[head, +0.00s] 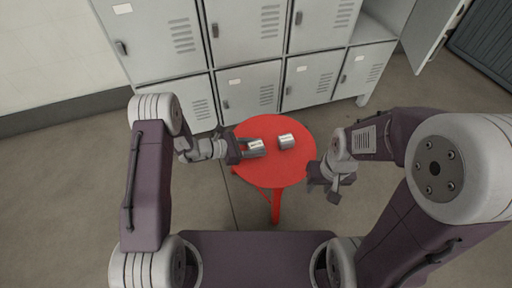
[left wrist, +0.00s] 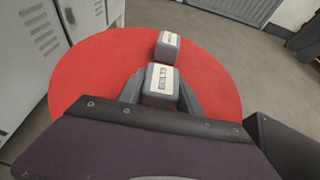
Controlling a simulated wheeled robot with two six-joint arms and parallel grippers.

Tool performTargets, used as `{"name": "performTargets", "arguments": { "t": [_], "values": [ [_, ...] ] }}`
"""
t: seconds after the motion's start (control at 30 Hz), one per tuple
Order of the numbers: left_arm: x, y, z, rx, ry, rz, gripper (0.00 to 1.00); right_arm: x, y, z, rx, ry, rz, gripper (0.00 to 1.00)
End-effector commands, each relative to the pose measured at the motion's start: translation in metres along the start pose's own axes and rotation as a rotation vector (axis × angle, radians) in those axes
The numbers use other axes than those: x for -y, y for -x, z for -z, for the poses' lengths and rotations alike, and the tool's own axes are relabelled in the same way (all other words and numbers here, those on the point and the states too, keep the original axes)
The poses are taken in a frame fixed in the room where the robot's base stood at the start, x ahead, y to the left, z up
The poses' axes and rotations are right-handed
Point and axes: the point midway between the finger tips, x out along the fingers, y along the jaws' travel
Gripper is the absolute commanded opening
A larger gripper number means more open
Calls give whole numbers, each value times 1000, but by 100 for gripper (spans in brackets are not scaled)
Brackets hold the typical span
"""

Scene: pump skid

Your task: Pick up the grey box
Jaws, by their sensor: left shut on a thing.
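Two small grey boxes with white labels are on a round red table (head: 268,173). My left gripper (head: 250,147) is shut on the left grey box (head: 256,148), which sits between its fingers at the table's left side; the same box shows between the fingers in the left wrist view (left wrist: 160,86). I cannot tell if it touches the tabletop. The other grey box (head: 286,141) stands apart, to the right; it is beyond the held one in the left wrist view (left wrist: 168,44). My right gripper (head: 328,188) is beside the table's right edge, its finger opening unclear.
Grey lockers (head: 250,80) stand close behind the table. One locker door (head: 432,32) hangs open at the upper right. The front of the tabletop is clear, and floor shows on both sides.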

Motion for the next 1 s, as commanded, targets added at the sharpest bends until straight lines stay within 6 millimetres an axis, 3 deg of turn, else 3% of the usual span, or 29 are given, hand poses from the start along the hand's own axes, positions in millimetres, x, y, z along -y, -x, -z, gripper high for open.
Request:
{"name": "performTargets", "arguments": {
  "t": [0.2,0.6,0.8,1.0],
  "values": [
    [1,17,-45,1,-2,1,0,1,38,4,0,0,0,36],
    [43,-41,-121,1,-3,4,0,2,80,8,0,0,0,36],
    [51,-55,-136,1,-2,1,0,2,85,9,0,0,0,36],
    [52,-57,-136,1,-1,0,0,2,85,9,0,0,0,36]
  ]
}}
